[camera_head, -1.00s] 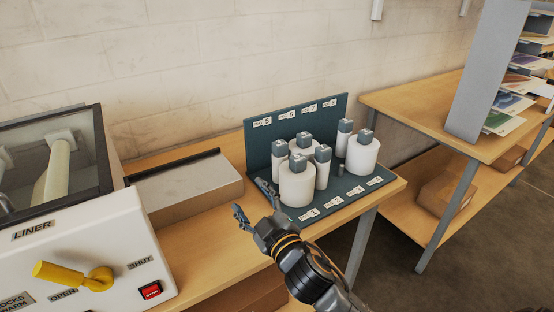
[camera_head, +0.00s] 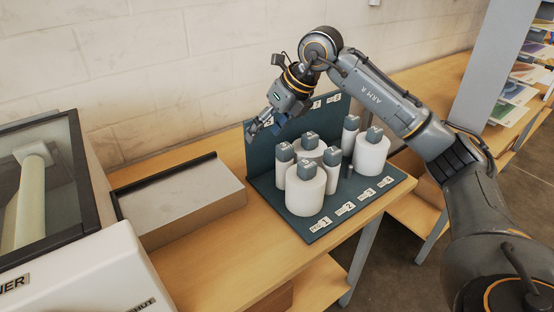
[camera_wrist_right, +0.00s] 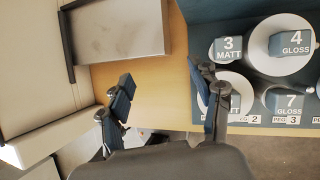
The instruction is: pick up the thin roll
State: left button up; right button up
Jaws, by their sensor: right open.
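Three thin white rolls with grey top blocks stand upright on a dark teal pegboard (camera_head: 270,182): one at the left (camera_head: 285,168), one in the middle (camera_head: 331,172), one at the back right (camera_head: 349,136). Which one the task means cannot be told. Three thick white rolls stand among them, at the front (camera_head: 305,192), behind (camera_head: 310,154) and right (camera_head: 370,155). My right gripper (camera_head: 263,125) is open and empty, above and left of the rolls, by the board's upright back panel. In the right wrist view its open fingers (camera_wrist_right: 160,92) have nothing between them. My left gripper is out of view.
A flat grey-topped box (camera_head: 180,200) lies left of the pegboard on the wooden table (camera_head: 225,245). The white laminator (camera_head: 100,275) stands at the left front. A short bare peg (camera_head: 349,171) stands between rolls. Shelves with papers (camera_head: 520,90) are at the far right.

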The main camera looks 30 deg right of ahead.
aim_at(285, 146)
jog(key=d+r+m+h, duration=0.2)
jog(key=d+h, duration=0.1)
jog(key=d, duration=0.5)
jog(key=shift+g, duration=0.3)
jog(key=x, duration=0.3)
jog(key=p+x, duration=0.1)
jog(key=x, duration=0.3)
jog(key=shift+s+a+f, duration=0.1)
jog(key=shift+s+f, duration=0.05)
jog(key=shift+f, duration=0.15)
jog(key=p+x, duration=0.2)
jog(key=x, duration=0.2)
jog(key=shift+d+f, duration=0.25)
jog(key=shift+w+f+p, duration=0.25)
jog(key=shift+f+p, duration=0.05)
jog(key=shift+f, duration=0.2)
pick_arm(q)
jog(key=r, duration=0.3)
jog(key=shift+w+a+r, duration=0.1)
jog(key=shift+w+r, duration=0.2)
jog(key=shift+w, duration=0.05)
pick_arm(e)
grip_shut()
